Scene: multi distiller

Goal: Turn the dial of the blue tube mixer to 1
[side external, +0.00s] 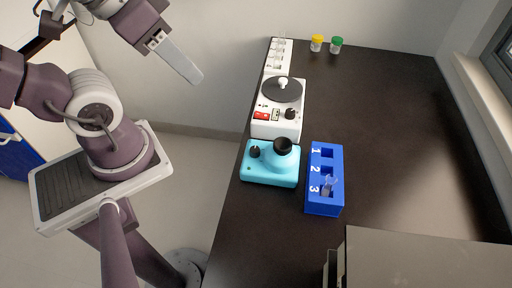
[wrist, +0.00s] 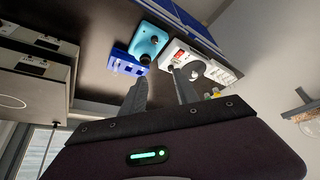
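The light blue tube mixer (side external: 270,174) stands near the left edge of the dark table. Its small black dial (side external: 255,152) is at the left of its top, beside a round black cup (side external: 283,145). The dial's setting is too small to read. In the wrist view the mixer (wrist: 150,37) shows beyond the fingertips, past a gap. My gripper (side external: 190,72) is in the air to the upper left of the mixer, off the table's side and touching nothing. In the wrist view its two fingers (wrist: 161,88) are apart with nothing between them.
A blue numbered rack (side external: 338,204) holding a clear tube stands right of the mixer. Behind the mixer is a white device (side external: 277,126) with a dark disc, then a white rack (side external: 278,58). Yellow-capped (side external: 316,43) and green-capped (side external: 336,45) vials stand at the back. A grey box (side external: 420,262) is at front right.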

